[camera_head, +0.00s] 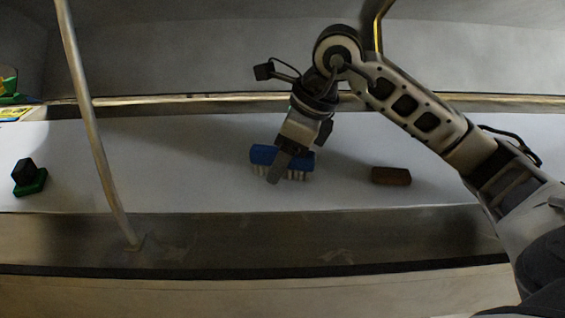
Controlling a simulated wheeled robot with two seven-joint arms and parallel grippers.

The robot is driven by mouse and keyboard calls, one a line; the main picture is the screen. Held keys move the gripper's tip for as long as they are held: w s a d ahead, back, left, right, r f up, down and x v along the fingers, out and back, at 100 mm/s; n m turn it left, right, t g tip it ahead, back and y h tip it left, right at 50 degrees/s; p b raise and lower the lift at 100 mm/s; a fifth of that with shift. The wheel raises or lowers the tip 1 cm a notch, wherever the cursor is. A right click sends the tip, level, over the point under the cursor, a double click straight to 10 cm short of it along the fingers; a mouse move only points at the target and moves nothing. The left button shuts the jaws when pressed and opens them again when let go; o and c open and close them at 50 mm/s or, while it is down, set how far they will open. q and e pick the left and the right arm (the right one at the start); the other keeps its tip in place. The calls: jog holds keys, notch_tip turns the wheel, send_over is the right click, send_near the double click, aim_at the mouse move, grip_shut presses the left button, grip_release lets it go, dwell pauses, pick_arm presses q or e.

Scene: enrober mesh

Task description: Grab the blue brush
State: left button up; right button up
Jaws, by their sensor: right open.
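The blue brush (263,154) lies on the white surface near the middle of the view, with its pale bristles facing down toward the front. My right gripper (280,170) is right over the brush, and a grey finger crosses in front of its middle. The gripper is open. I cannot tell whether the fingers touch the brush, and part of the brush is hidden behind them. My left gripper is not in view.
A brown block (391,176) lies to the right of the brush. A green and black object (29,178) sits at the far left. A thin metal pole (92,130) stands at left. The white surface (190,185) is clear between pole and brush.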

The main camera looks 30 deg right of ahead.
jog(key=c, duration=1.1)
